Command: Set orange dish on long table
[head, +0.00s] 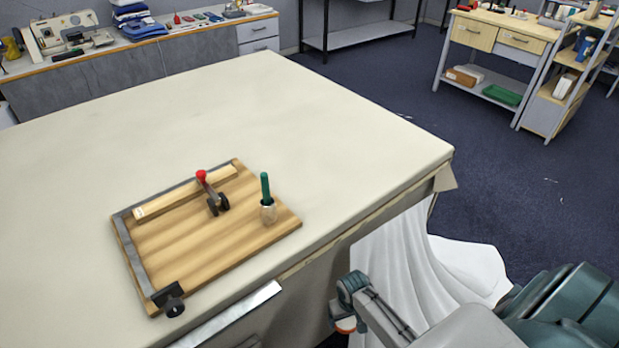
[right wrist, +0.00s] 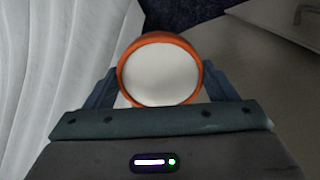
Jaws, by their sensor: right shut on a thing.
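The orange dish (right wrist: 121,85) shows in the right wrist view as a round orange rim with a white face, between the two fingers of my right gripper (right wrist: 160,88). The gripper is shut on it. In the head view my right gripper (head: 350,300) is at the lower middle, beside the long table's near side and below its top. Only a small orange and white part of the dish (head: 346,325) shows there. The long table (head: 300,130) has a pale cloth top. My left gripper is not in view.
On the table a wooden board (head: 200,245) carries a red-tipped clamp (head: 207,185) and a green-handled tool (head: 265,187) in a small holder. The table's far and right parts are clear. White cloth (head: 400,265) hangs at the table's right side.

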